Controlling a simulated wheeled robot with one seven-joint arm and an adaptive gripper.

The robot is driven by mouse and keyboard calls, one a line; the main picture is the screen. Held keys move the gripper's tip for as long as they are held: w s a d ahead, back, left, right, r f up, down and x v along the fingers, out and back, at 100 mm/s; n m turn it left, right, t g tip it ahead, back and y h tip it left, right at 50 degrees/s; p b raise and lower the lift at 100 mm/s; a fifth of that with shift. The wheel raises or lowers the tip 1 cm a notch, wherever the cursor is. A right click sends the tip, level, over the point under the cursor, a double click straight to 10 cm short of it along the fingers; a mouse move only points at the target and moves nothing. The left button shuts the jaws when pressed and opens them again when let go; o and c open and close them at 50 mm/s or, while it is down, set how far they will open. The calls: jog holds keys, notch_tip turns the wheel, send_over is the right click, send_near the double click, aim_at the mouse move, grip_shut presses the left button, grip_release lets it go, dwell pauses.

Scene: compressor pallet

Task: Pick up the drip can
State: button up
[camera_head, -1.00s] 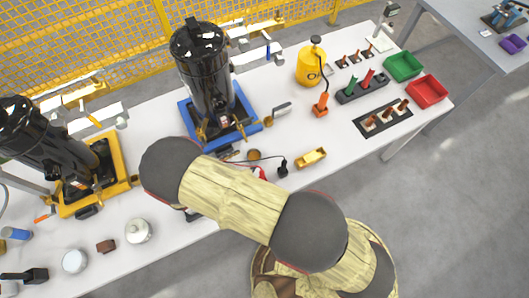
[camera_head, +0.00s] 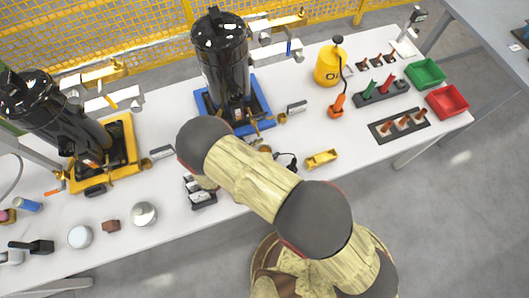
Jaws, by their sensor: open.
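I cannot tell for sure which thing is the drip can. Two small round metal cans stand on the white table at the lower left: a silver one (camera_head: 143,214) and a paler one (camera_head: 80,236). A yellow oil can (camera_head: 328,66) with a dark cap and an orange nozzle on a hose (camera_head: 337,105) stands at the back right. My arm's beige links and dark joints cover the middle front of the table. My gripper is hidden, and nothing shows in its grasp.
Two black compressors stand on a yellow pallet (camera_head: 127,132) and a blue pallet (camera_head: 262,105). Green (camera_head: 426,73) and red (camera_head: 447,101) bins sit at the right end. A dark device (camera_head: 199,192) lies beside my arm. A yellow mesh fence runs behind.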

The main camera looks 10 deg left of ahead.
jog(key=shift+c, duration=0.2)
jog(key=c, duration=1.3)
